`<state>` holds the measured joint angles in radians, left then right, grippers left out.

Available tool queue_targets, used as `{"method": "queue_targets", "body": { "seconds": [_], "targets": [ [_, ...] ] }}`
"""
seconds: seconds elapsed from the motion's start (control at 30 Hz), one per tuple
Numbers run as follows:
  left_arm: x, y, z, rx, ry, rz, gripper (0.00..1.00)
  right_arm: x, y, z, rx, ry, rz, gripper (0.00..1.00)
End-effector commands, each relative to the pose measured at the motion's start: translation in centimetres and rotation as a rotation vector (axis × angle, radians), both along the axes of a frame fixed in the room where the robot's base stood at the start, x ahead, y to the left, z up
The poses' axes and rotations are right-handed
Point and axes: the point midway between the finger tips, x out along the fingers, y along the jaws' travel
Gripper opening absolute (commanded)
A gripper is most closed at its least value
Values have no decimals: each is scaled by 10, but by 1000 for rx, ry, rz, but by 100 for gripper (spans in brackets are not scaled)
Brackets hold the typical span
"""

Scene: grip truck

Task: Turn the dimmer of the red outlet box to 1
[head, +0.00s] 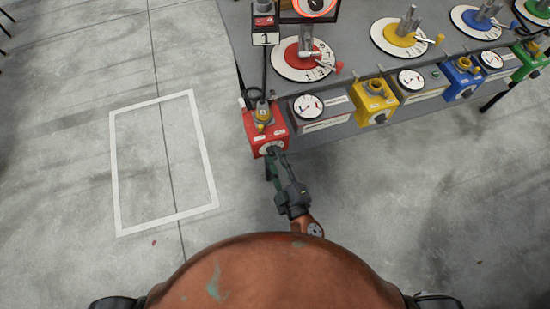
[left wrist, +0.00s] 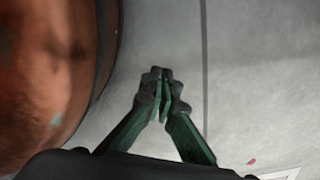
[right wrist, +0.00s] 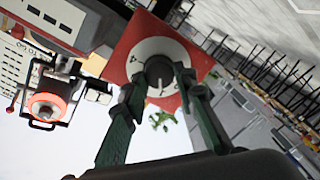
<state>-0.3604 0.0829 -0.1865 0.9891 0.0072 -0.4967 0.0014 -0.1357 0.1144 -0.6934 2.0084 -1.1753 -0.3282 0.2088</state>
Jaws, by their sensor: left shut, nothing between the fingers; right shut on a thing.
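The red outlet box (head: 262,126) sits at the front left corner of the grey table, with a yellow plug on its top. Its front face shows in the right wrist view (right wrist: 128,45), with a white dial plate and a dark dimmer knob (right wrist: 159,68) in the middle. My right gripper (head: 276,153) is at that front face; in the right wrist view its fingers (right wrist: 160,90) are shut on the knob, one on each side. The dial's numbers are too small to read surely. My left gripper (left wrist: 160,82) is shut and empty over the floor, outside the head view.
A gauge box (head: 315,108) and a yellow outlet box (head: 372,101) stand to the right, with blue and green ones beyond. The floor at left is clear.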

Motion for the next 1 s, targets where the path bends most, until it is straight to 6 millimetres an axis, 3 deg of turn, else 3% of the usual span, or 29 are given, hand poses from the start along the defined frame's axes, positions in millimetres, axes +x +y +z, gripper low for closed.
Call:
{"method": "queue_targets", "body": {
  "seconds": [0.67,0.7,0.93,1.0],
  "targets": [
    [-11,1,-3,0,0,-5,0,0,1,1,-64,-24,2,2],
    [-11,1,-3,0,0,-5,0,0,1,1,-64,-24,2,28],
    [-11,0,-3,0,0,-4,0,0,1,1,-64,-23,1,44],
    [-11,0,-3,-1,0,-4,0,0,0,0,-64,-22,1,44]
  ]
}}
